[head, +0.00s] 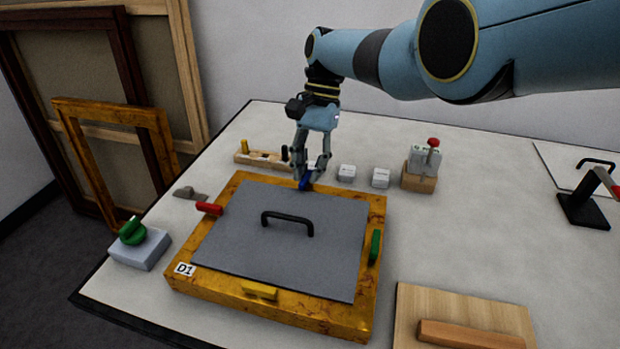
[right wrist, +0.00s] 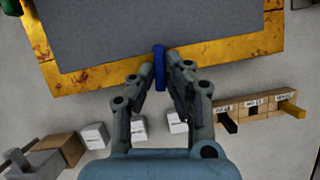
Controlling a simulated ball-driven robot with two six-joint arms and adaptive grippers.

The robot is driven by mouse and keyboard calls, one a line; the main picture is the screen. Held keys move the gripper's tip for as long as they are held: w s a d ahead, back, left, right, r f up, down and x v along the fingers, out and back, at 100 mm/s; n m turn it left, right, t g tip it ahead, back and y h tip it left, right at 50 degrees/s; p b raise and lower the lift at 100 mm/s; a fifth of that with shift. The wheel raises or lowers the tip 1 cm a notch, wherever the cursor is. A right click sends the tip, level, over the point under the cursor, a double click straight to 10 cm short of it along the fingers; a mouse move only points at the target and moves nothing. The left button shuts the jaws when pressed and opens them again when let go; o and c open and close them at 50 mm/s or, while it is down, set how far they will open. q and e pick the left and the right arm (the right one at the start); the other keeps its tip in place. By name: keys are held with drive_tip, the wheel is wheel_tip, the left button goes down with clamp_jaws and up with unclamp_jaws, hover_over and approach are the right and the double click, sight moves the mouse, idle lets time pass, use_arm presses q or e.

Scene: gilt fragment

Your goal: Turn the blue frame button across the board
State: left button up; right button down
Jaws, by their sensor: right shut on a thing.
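The blue frame button (head: 305,184) is a short bar at the far rail of the gold frame (head: 340,318). My right gripper (head: 308,178) reaches down from above and is shut on it. In the right wrist view the blue button (right wrist: 159,70) stands between the fingertips of my right gripper (right wrist: 160,66). There it points across the gold rail, with its inner end at the board's edge. The grey board (head: 240,240) lies in the frame and has a black handle. My left gripper is not in view.
Green (head: 375,246) and yellow (head: 259,290) buttons lie along the right and front rails. White blocks (head: 347,173) and a peg rack (head: 262,160) stand behind the frame.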

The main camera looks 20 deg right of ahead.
drive_tip(key=shift+a+f+n+h+b, duration=0.1)
drive_tip(key=shift+n+h+b, duration=0.3)
drive_tip(key=shift+n+b, duration=0.55)
drive_tip(key=c, duration=1.4)
unclamp_jaws()
drive_tip(key=shift+w, duration=0.1)
drive_tip(key=shift+o, duration=0.2)
drive_tip(key=shift+r, duration=0.25)
drive_tip(key=v, duration=0.7)
drive_tip(key=shift+w, duration=0.2)
